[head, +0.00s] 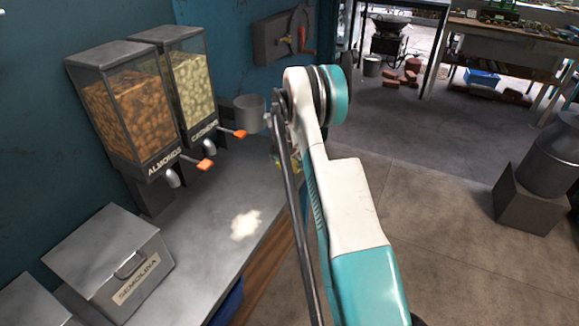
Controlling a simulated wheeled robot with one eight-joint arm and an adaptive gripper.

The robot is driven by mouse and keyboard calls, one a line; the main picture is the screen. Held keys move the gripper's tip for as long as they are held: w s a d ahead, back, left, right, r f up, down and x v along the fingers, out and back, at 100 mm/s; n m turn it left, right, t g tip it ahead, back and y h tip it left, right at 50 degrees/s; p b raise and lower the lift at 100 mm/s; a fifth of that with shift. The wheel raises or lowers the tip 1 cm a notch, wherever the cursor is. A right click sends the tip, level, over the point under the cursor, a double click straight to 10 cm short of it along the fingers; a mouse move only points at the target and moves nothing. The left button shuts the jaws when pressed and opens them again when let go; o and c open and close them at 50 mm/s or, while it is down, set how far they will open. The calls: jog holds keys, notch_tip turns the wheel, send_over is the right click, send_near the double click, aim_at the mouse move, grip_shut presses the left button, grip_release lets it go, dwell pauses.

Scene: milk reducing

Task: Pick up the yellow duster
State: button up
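A small yellow patch (297,168) shows at the far right end of the metal counter, mostly hidden behind my arm. It may be the yellow duster, but too little of it shows to be sure. My white and teal arm rises through the middle of the view and passes in front of that end of the counter. My gripper is not visible, so I cannot tell its state or its distance from the yellow patch.
The metal counter (205,255) holds almond (125,108) and cashew (192,90) dispensers, a semolina box (115,262) and a pale patch (245,224). A grey pot (249,112) is near the wall. A milk can (552,160) stands on a block at right. Floor between is clear.

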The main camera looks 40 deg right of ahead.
aim_at(290, 160)
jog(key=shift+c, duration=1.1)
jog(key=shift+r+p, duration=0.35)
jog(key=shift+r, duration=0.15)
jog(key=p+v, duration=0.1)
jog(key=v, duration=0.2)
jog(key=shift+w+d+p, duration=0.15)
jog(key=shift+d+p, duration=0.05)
jog(key=shift+p, duration=0.1)
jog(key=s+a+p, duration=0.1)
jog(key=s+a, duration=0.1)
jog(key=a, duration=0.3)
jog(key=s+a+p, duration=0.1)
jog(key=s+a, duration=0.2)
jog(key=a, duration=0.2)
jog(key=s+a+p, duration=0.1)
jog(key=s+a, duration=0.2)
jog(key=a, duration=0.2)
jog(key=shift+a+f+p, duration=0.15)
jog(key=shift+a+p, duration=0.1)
jog(key=shift+p, duration=0.15)
